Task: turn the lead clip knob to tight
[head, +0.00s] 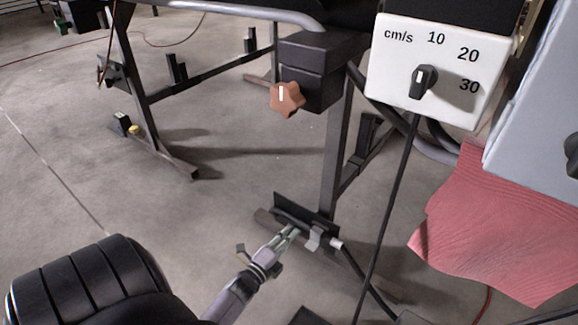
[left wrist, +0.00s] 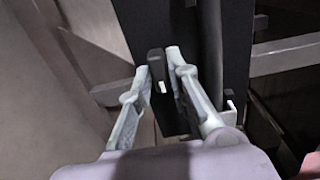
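The lead clip knob (left wrist: 157,68), small and black with a white mark, stands on a dark plate (left wrist: 187,18) in the left wrist view. In the head view this plate (head: 309,215) is low on a stand leg, and my gripper hides the knob. My left gripper (head: 293,230) reaches it from the lower left. In the left wrist view its fingers (left wrist: 158,62) are apart, one on each side of the knob; I cannot tell whether they touch it. A grey clip (head: 315,238) holds a black lead just right of the gripper. My right gripper is not in view.
An orange star knob (head: 287,99) sits on a black box above. A white speed panel (head: 439,65) has a black dial (head: 423,81). A black cable (head: 390,215) hangs from it. A red cloth (head: 490,225) hangs at the right. The floor at left is mostly clear.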

